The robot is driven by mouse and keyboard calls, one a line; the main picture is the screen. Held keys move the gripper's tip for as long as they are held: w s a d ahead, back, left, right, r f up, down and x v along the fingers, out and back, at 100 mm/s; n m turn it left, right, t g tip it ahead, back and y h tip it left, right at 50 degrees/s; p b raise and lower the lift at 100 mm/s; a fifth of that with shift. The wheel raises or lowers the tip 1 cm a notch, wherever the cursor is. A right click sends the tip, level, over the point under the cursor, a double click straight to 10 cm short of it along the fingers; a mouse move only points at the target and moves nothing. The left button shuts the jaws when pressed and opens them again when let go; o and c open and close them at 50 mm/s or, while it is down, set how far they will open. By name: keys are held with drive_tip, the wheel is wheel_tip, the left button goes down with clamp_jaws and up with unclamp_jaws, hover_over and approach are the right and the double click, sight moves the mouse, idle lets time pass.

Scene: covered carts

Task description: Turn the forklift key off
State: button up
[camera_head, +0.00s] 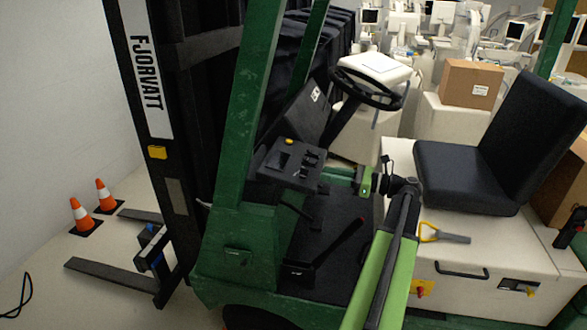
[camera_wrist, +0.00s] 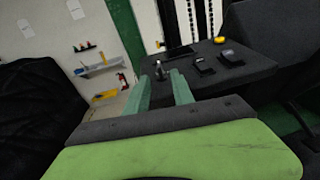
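The forklift's dark control console (camera_head: 290,165) stands left of the steering wheel, with levers and a yellow button on top. In the wrist view the console (camera_wrist: 225,75) fills the upper right. A small greyish piece (camera_wrist: 160,70), which looks like the key, shows at the console's near left edge, between my fingertips in the picture. I cannot tell its turn position or whether the fingers touch it. My gripper (camera_wrist: 161,77) has its two teal fingers apart. In the head view my gripper (camera_head: 336,178) points left at the console's right side, where the key cannot be made out.
The steering wheel (camera_head: 368,88) is above and behind my gripper. A black seat (camera_head: 465,170) is to the right, above a white body with a yellow-handled tool (camera_head: 440,235). A red-tipped lever (camera_head: 340,240) rises from the floor below. Traffic cones (camera_head: 82,215) stand far left.

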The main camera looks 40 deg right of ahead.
sight(296, 174)
drive_tip(key=x, duration=1.1)
drive_tip(key=shift+w+a, duration=0.2)
clamp_jaws()
